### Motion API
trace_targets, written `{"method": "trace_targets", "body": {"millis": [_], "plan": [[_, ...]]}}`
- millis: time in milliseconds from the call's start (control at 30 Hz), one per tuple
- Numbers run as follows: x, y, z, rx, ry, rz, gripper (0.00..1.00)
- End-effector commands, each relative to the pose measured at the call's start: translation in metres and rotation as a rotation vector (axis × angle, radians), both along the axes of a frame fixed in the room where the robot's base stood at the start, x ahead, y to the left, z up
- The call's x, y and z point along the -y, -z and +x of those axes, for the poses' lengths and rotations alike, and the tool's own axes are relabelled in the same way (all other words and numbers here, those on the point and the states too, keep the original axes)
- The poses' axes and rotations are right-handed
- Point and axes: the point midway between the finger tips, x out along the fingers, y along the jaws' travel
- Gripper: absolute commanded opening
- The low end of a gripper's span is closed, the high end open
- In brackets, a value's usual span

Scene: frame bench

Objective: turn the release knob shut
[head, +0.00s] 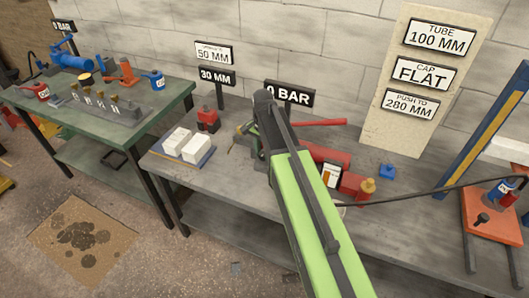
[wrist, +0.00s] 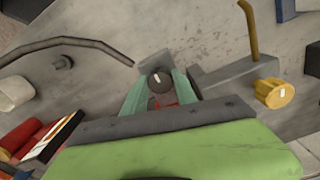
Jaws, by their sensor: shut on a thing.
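A dark round knob (wrist: 160,84) with a short white pointer mark shows in the wrist view. The mark stands nearly upright in the picture. My gripper (wrist: 155,88) has its two pale green fingers on either side of the knob and is shut on it. The knob sits by a grey metal block, with a bit of red below it between the fingers. In the head view my green arm hides the knob and the fingertips. A "0 BAR" sign (head: 289,95) stands behind that spot.
In the wrist view a yellow knob (wrist: 274,93) and an upright yellow lever (wrist: 248,30) are close on the right. A red cylinder with a label (head: 330,174) lies right of my arm. White blocks (head: 186,144) lie left. A hose (head: 420,195) crosses the bench.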

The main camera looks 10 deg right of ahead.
Motion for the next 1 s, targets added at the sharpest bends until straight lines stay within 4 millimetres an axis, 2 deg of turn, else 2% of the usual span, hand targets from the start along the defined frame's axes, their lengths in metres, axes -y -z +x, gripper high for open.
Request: {"method": "trace_targets", "body": {"millis": [167, 200, 333, 733, 867, 1000], "plan": [[0.003, 0.000, 0.000, 0.001, 0.003, -0.007, 0.00], [0.003, 0.000, 0.000, 0.001, 0.003, -0.007, 0.38], [0.003, 0.000, 0.000, 0.000, 0.002, -0.005, 0.55], [0.001, -0.005, 0.000, 0.000, 0.000, -0.003, 0.55], [0.001, -0.020, 0.000, 0.000, 0.000, -0.003, 0.55], [0.001, -0.046, -0.001, 0.000, 0.000, -0.003, 0.55]]}}
